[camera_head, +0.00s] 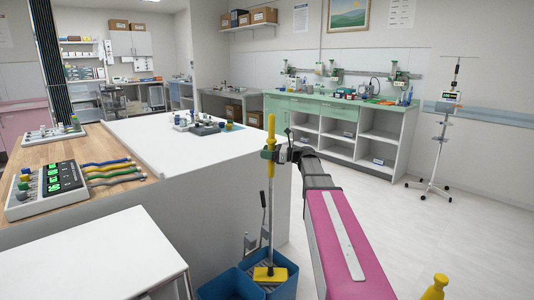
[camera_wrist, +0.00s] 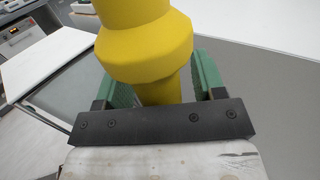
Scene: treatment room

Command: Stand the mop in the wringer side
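The mop (camera_head: 270,200) stands nearly upright, with a yellow grip on top, a thin shaft and a yellow head (camera_head: 270,274) at the bottom. My gripper (camera_head: 271,154) is around its yellow handle, and the wrist view shows the handle (camera_wrist: 148,45) between the green finger pads (camera_wrist: 165,85). The blue bucket (camera_head: 287,291) is below, at the end of the counter. The mop head shows at the right-hand compartment, over the dark wringer grate with its lever (camera_head: 263,215). Whether the head rests on the grate or hangs just above cannot be told. The left compartment (camera_head: 226,286) looks empty.
A white-topped counter (camera_head: 150,128) stands left of the mop, close to the bucket. A white table (camera_head: 100,262) is at the front left. A yellow knobbed object (camera_head: 435,288) shows at the lower right. Floor (camera_head: 400,220) to the right is clear up to the IV stand (camera_head: 436,150).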

